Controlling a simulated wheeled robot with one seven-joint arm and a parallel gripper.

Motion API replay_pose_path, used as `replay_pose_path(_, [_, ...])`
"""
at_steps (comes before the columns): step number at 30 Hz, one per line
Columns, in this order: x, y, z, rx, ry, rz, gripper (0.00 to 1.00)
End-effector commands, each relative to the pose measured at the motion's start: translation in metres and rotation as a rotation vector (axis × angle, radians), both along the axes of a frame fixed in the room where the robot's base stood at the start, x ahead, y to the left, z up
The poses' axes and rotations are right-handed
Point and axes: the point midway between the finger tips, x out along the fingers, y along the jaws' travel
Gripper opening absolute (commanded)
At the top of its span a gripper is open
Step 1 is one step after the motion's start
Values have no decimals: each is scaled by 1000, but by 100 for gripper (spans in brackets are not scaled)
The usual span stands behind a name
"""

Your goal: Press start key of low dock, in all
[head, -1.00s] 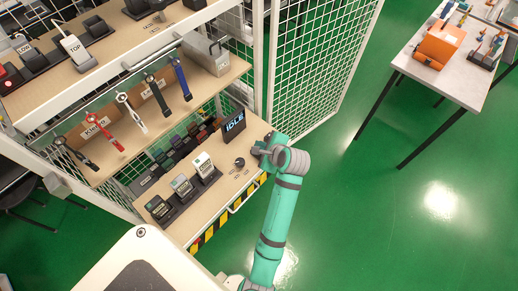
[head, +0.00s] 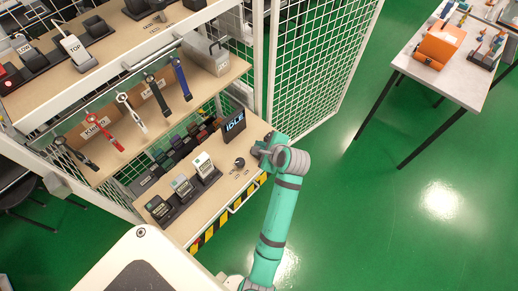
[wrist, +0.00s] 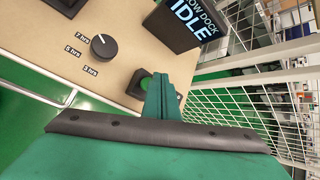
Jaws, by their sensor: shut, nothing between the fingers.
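The low dock's display (head: 234,127) reads IDLE in the head view; the wrist view shows it as LOW DOCK IDLE (wrist: 188,22). A black round dial (wrist: 104,46) with hour labels sits on the wooden shelf, also seen in the head view (head: 240,163). A black key housing with a green part (wrist: 142,88), seemingly the start key, lies near the shelf corner. My gripper (wrist: 164,80) is shut and empty, its tips over that housing and hiding part of it. I cannot tell whether they touch. In the head view my gripper (head: 261,151) is at the shelf's right end.
Handheld testers (head: 203,165) stand in a row of black cradles left of the dial. A rail (head: 243,195) and striped edge run along the shelf front. Straps (head: 181,80) hang above.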

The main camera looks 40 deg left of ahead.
Motion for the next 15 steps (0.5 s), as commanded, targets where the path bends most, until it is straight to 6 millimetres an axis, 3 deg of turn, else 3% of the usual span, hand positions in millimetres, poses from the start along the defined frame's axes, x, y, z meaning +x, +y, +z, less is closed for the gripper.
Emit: replay_pose_path(15, [0, 0, -8, -1, 1, 1, 0])
